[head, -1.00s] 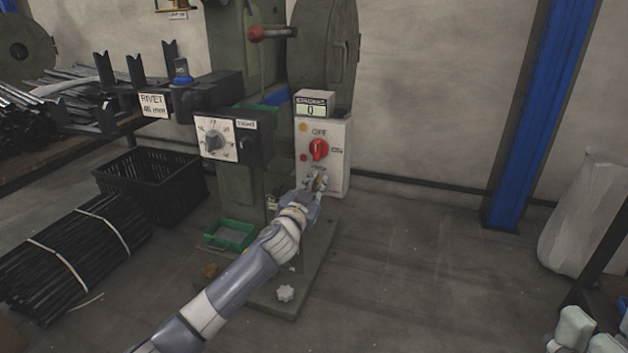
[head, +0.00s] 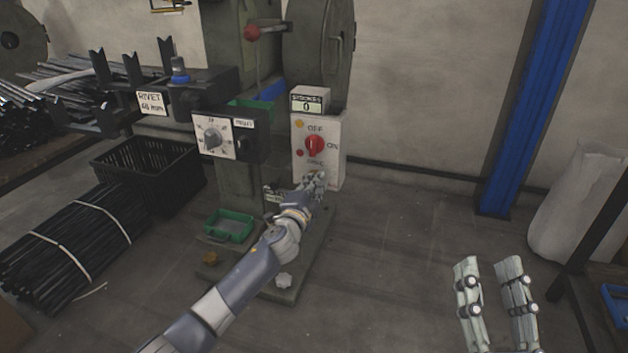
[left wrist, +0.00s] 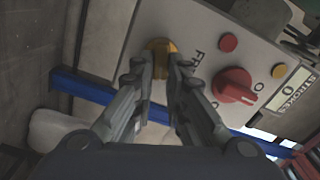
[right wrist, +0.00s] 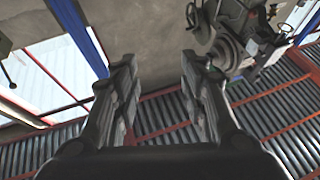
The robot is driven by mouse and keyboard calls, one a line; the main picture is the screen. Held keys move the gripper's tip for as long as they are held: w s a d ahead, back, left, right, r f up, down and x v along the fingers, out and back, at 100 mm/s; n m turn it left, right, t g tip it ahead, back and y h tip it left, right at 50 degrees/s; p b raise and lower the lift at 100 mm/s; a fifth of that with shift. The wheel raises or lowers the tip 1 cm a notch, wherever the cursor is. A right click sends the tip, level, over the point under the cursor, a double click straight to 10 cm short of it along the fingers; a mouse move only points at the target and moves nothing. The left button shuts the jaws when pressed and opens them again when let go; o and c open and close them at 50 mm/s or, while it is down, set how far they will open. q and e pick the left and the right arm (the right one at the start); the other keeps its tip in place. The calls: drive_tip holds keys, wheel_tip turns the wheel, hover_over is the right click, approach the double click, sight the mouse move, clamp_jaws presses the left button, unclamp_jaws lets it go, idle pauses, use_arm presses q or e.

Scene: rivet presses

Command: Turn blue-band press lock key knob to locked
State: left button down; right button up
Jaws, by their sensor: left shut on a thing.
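The press (head: 243,180) stands left of centre in the head view, with a grey-white control panel (head: 327,170) on its right. My left gripper (head: 318,182) is at the lower part of this panel. In the left wrist view, the left gripper (left wrist: 160,68) is shut on a yellow knob (left wrist: 160,46), with a finger on each side. The lettering beside the knob is partly covered by the fingers, and its pointing direction is hard to tell. My right gripper (head: 495,275) is open and empty at lower right; the right wrist view shows its fingers apart (right wrist: 155,75).
A red OFF/ON knob (head: 314,146) sits above the held knob, under a counter (head: 308,105) reading 0. A dial box (head: 212,139) juts out left. A green tray (head: 228,226), black crate (head: 150,170) and rod bundle (head: 62,245) are left. Floor right of the press is clear.

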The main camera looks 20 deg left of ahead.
use_arm(q)
drive_tip(key=shift+d+f+m+p, duration=0.1)
drive_tip(key=shift+f+m+p, duration=0.05)
drive_tip(key=shift+m, duration=0.8)
drive_tip(key=shift+f+m+p, duration=0.15)
drive_tip(key=shift+m, duration=0.8)
use_arm(e)
drive_tip(key=shift+w+d+f+g+h, duration=0.1)
drive_tip(key=shift+w+f+g+h, duration=0.15)
drive_tip(key=shift+f, duration=0.3)
drive_tip(key=shift+w+a+f+g, duration=0.15)
drive_tip(key=shift+f+g, duration=0.2)
drive_tip(key=shift+f, duration=0.2)
drive_tip(key=shift+w+d+f+g+h, duration=0.2)
drive_tip(key=shift+f+g, duration=0.1)
drive_tip(key=shift+f, duration=0.35)
use_arm(q)
drive_tip(key=c, duration=1.6)
unclamp_jaws()
drive_tip(key=s, duration=1.2)
drive_tip(key=shift+a, duration=0.2)
